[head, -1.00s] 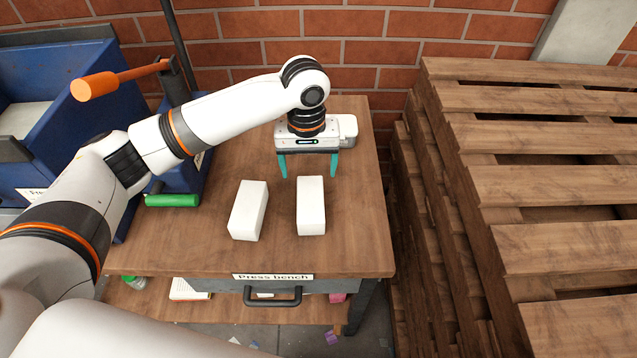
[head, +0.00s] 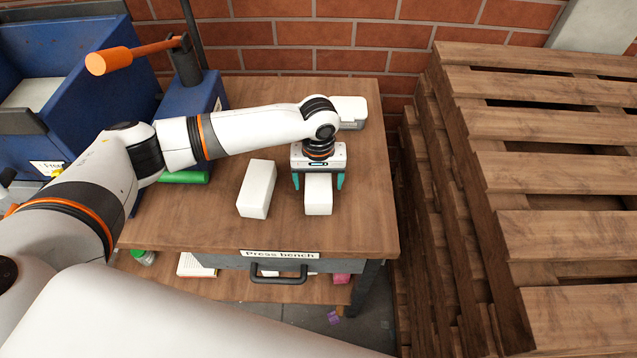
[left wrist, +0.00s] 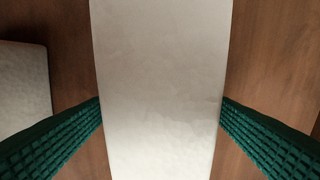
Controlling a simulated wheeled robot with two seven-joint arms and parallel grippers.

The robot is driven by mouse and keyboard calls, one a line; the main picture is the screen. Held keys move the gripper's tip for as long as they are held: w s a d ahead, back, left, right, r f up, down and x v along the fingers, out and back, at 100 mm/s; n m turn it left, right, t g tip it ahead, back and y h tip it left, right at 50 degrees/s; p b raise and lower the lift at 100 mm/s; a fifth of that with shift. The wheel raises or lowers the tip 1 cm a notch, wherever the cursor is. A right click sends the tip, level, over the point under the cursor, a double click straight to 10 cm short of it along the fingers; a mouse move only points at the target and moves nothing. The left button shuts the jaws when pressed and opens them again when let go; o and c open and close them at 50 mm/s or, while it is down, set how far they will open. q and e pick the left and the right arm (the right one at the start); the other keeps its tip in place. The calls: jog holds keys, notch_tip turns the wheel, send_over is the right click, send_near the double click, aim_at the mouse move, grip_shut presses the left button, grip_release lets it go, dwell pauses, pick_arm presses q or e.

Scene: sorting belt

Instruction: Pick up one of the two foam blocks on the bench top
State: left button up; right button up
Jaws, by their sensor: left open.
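Two white foam blocks lie on the wooden bench top (head: 360,220). My left gripper (head: 318,184) is open, with its green fingers on either side of the right foam block (head: 318,200). The gripper body hides the far part of that block. In the left wrist view the same block (left wrist: 160,80) runs between the two green fingers, with a narrow gap of wood seen beside parts of it. The other foam block (head: 257,189) lies to the left, apart from the gripper; its edge also shows in the left wrist view (left wrist: 22,95). My right gripper is not in view.
A white box-like item (head: 348,108) is at the back of the bench. A blue press with an orange-handled lever (head: 125,56) and a green cylinder (head: 184,177) stand at the left. Stacked wooden pallets (head: 540,125) rise at the right. The bench front is clear.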

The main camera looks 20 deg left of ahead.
pick_arm(q)
jog(key=c, duration=1)
jog(key=shift+c, duration=0.2)
jog(key=shift+r, duration=0.15)
